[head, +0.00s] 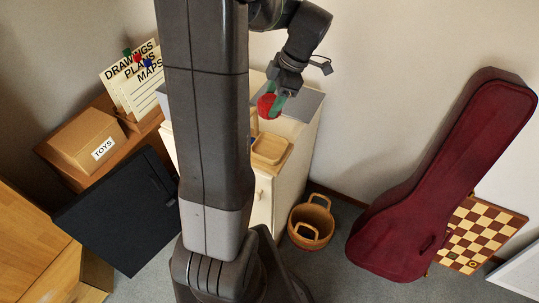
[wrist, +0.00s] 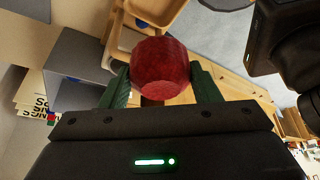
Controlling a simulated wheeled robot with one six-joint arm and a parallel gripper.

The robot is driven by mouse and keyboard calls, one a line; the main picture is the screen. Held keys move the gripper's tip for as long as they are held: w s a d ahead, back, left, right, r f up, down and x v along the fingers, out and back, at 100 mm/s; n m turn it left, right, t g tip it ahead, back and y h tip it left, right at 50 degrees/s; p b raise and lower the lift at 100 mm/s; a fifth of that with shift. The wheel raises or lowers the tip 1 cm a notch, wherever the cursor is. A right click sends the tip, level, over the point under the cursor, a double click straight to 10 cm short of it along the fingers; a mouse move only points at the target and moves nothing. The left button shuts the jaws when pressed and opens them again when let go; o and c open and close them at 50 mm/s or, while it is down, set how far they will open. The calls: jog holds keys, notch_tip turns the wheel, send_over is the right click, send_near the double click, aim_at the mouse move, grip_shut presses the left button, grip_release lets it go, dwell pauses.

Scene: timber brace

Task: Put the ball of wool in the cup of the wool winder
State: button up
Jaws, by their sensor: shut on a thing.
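The ball of wool (wrist: 160,62) is dark red and sits between the two green fingers of my gripper (wrist: 161,88) in the wrist view. In the head view the ball (head: 266,107) hangs in my gripper (head: 275,103) above the top of a pale cabinet. My gripper is shut on the ball, with one finger on each side. I cannot clearly make out the wool winder or its cup in either view; my own column hides part of the cabinet top in the head view.
A shallow wooden tray (head: 270,149) lies on the cabinet (head: 303,148); a grey panel (head: 307,103) is behind it. A wooden basket (head: 311,223) stands on the floor beside the cabinet. A red instrument case (head: 440,175) leans at right. A box marked TOYS (head: 90,140) is at left.

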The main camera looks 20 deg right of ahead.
jog(key=b, duration=0.4)
send_over(265, 151)
jog(key=d, duration=0.2)
jog(key=f, duration=0.5)
jog(key=shift+s+d+f, duration=0.15)
jog(key=shift+s+f, duration=0.05)
jog(key=shift+s, duration=0.1)
notch_tip(265, 151, down, 10)
jog(key=shift+r, duration=0.15)
jog(key=shift+f, duration=0.2)
jog(key=o, duration=0.7)
jog(key=shift+r, duration=0.1)
jog(key=shift+r, duration=0.1)
jog(key=v, duration=1.2)
